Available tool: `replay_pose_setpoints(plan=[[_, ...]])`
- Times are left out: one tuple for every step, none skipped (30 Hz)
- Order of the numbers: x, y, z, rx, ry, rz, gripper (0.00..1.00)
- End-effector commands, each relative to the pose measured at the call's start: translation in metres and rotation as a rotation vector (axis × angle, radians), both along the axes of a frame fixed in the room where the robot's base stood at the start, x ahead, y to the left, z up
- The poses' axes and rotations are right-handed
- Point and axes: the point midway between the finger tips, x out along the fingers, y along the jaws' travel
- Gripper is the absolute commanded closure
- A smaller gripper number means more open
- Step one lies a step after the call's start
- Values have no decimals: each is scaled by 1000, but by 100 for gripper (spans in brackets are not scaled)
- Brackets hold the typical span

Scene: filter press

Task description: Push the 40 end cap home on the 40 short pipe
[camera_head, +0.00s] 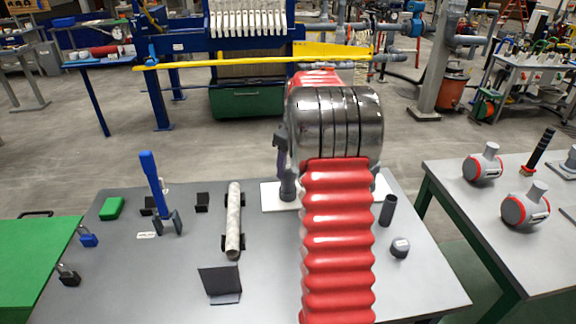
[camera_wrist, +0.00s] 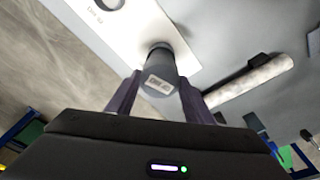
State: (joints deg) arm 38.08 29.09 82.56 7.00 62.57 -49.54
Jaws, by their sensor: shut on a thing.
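The grey end cap (camera_wrist: 158,84), with a small white label on its face, sits between the two dark fingers of my gripper (camera_wrist: 160,80) in the wrist view. My gripper is shut on it. Just beyond the cap, in line with it, a grey short pipe (camera_wrist: 160,50) stands on a white plate (camera_wrist: 190,62). I cannot tell how far the cap sits over the pipe. In the head view the grey upright (camera_head: 287,188) on the white plate (camera_head: 270,200) shows left of my arm, with a dark finger above it. My arm hides most of the gripper there.
A mottled pipe (camera_head: 233,220) lies in dark holders left of the plate. A blue-handled tool (camera_head: 155,190) stands farther left. A dark grey tube (camera_head: 388,210) and a grey fitting (camera_head: 400,247) are at the right. The front right of the grey table is clear.

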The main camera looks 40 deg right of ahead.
Motion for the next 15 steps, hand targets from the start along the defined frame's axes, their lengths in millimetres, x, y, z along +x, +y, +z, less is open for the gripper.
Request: replay_pose_setpoints(plan=[[0,0,-1,0,0,0,78],[0,0,-1,0,0,0,78],[0,0,-2,0,0,0,78],[0,0,-2,0,0,0,78],[0,0,-3,0,0,0,78],[0,0,-3,0,0,0,78],[0,0,-4,0,0,0,78],[0,0,-4,0,0,0,78],[0,0,-5,0,0,0,78],[0,0,-5,0,0,0,78],[0,0,-5,0,0,0,78],[0,0,-6,0,0,0,78],[0,0,-6,0,0,1,78],[0,0,-7,0,0,1,78],[0,0,-7,0,0,1,78]])
